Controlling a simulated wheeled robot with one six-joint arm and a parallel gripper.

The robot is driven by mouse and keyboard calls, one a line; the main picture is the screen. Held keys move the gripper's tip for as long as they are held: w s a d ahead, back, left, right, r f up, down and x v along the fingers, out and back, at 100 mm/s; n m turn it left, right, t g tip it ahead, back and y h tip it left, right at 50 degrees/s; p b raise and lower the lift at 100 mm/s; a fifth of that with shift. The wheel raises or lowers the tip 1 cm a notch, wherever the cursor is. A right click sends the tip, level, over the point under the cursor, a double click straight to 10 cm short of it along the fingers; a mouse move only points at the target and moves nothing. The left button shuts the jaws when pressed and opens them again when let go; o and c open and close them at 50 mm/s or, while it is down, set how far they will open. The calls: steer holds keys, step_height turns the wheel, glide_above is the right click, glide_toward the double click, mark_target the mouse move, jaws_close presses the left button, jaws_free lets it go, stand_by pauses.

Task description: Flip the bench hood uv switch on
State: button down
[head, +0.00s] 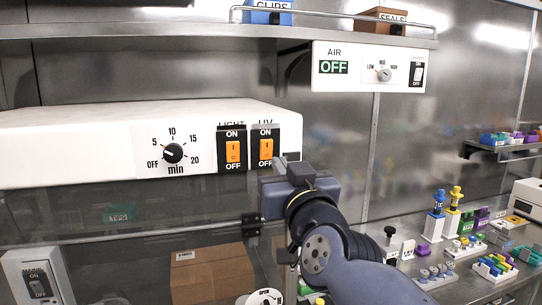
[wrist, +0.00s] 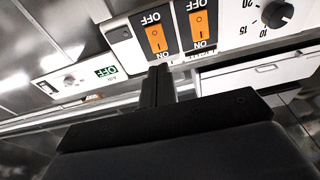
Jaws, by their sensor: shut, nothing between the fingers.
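The UV switch (head: 265,149) is an orange rocker on a black plate, at the right end of the white hood's front, with ON above and OFF below. In the wrist view, which is upside down, the UV switch (wrist: 155,38) is the left rocker. My gripper (head: 284,161) is shut and empty, close in front of the hood's right end. Contact and the rocker's tilt cannot be told.
The similar LIGHT switch (head: 232,151) is just left, beside the timer knob (head: 173,153). An AIR panel (head: 333,67) reading OFF hangs at upper right under the shelf (head: 190,31). A cardboard box (head: 208,273) and lab items stand below.

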mark_target(267, 143)
steer(key=x, duration=0.7)
steer(key=shift+w, duration=0.1)
